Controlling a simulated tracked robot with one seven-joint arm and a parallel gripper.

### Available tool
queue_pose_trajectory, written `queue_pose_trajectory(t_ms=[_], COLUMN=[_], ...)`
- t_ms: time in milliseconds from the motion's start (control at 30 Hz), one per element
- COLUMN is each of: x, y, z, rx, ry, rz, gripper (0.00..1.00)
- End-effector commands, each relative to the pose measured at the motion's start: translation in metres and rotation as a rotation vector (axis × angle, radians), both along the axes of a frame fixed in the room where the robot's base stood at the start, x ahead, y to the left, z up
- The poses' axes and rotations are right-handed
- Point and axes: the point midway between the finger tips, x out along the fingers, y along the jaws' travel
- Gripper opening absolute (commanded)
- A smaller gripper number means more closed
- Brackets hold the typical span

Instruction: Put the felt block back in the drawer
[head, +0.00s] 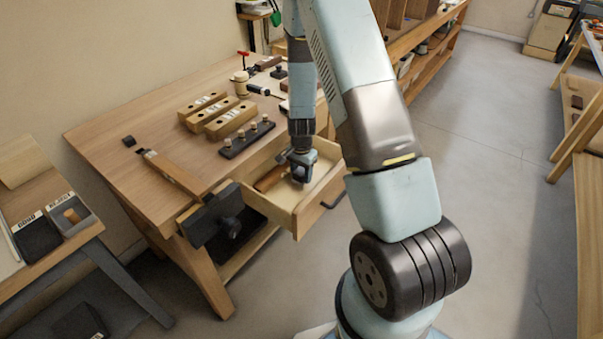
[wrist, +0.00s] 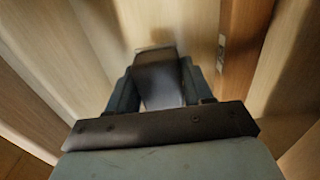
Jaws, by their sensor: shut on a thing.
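The drawer (head: 312,205) is pulled open from the bench, and its pale wooden inside also shows in the wrist view (wrist: 200,25). My gripper (head: 298,177) points down into the open drawer. In the wrist view its two fingers (wrist: 156,88) are shut on a dark grey block, the felt block (wrist: 157,76). The block appears inside the drawer's walls; whether it touches the drawer floor I cannot tell. In the head view I cannot make the block out apart from the gripper.
A brown wooden piece (head: 269,179) lies in the drawer beside my gripper. The bench top (head: 105,115) holds drilled wooden blocks (head: 229,118), a dark peg rack (head: 247,139) and a small dark block (head: 129,141). A vise (head: 215,217) stands left of the drawer.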

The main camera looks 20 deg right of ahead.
Motion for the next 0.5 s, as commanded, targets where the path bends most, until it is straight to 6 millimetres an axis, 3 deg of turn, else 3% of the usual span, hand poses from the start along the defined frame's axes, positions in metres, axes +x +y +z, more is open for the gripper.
queue_pose_trajectory(t_ms=[500], x=[-0.0003], y=[-0.0001], z=[-0.0053], rx=[0.0], ry=[0.001], rz=[0.0], gripper=[0.12])
